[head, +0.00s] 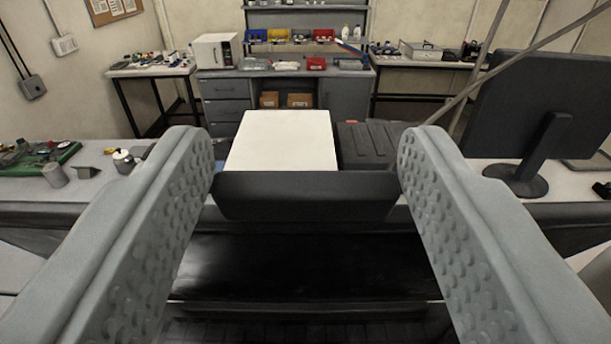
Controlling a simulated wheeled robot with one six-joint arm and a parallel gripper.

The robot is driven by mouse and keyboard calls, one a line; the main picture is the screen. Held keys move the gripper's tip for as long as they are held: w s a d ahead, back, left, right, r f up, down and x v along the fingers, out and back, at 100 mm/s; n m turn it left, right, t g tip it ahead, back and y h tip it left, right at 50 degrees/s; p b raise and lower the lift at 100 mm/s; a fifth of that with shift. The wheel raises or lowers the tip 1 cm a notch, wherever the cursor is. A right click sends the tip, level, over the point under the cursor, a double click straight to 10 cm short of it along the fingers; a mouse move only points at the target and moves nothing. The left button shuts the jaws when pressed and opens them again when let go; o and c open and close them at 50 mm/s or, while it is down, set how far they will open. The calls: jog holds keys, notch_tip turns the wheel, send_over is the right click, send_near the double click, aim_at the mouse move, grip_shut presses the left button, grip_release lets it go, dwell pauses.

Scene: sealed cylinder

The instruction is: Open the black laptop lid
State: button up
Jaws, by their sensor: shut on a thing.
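My gripper (306,150) shows as two grey fingers with dimpled inner pads, set wide apart at left and right. It is shut on a dark slab (305,196) that spans the gap between the pads. The slab looks like part of the black laptop, seen edge-on; I cannot tell whether it is the lid. No screen or keyboard of a laptop shows. The fingers hide the areas at both sides of the slab.
A white flat-topped thing (282,140) lies just beyond the slab, with a dark case (366,146) beside it. A monitor (545,110) stands at the right. A green board (40,160) and small items are at the left. Shelves stand at the back.

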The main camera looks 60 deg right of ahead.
jog(key=shift+s+r, duration=0.1)
jog(key=shift+r, duration=0.25)
jog(key=o, duration=1.1)
jog(key=shift+c, duration=0.2)
jog(key=o, duration=0.3)
jog(key=shift+a, duration=0.2)
jog(key=shift+d+f, duration=0.1)
jog(key=shift+f, duration=0.05)
jog(key=v, duration=1.7)
jog(key=shift+c, duration=0.4)
